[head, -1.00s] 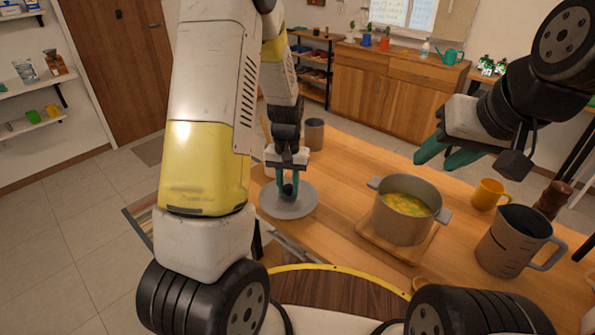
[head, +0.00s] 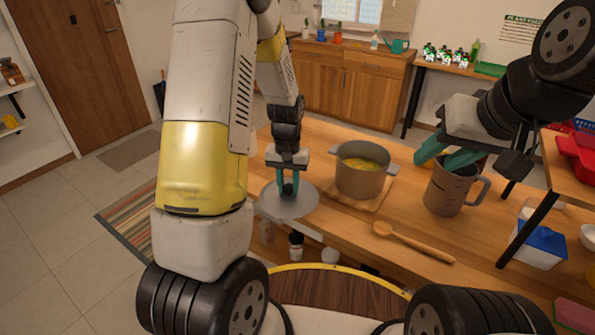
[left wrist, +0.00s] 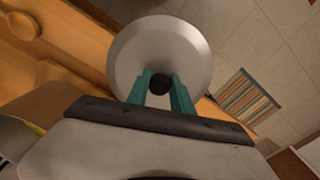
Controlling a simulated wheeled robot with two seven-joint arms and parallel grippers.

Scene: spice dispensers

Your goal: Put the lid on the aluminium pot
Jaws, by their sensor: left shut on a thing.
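The grey round lid (head: 273,207) has a dark knob. My left gripper (head: 288,189) is shut on this knob; the lid (left wrist: 190,48) and knob (left wrist: 160,84) also show in the left wrist view. The lid is near the table's front left edge and partly overhangs it. The aluminium pot (head: 357,184) stands on a wooden board (head: 376,203), open, with yellowish soup inside. It is just right of the lid, and my left gripper is left of it. My right gripper (head: 442,158) is raised above the table's right part, its teal fingers apart and empty.
A large grey jug (head: 452,190) stands below my right gripper. A wooden spoon (head: 418,243) lies near the table's front edge. A blue-and-white box (head: 540,246) and red crate (head: 578,158) are at the right. A striped rug (head: 135,216) lies on the floor at left.

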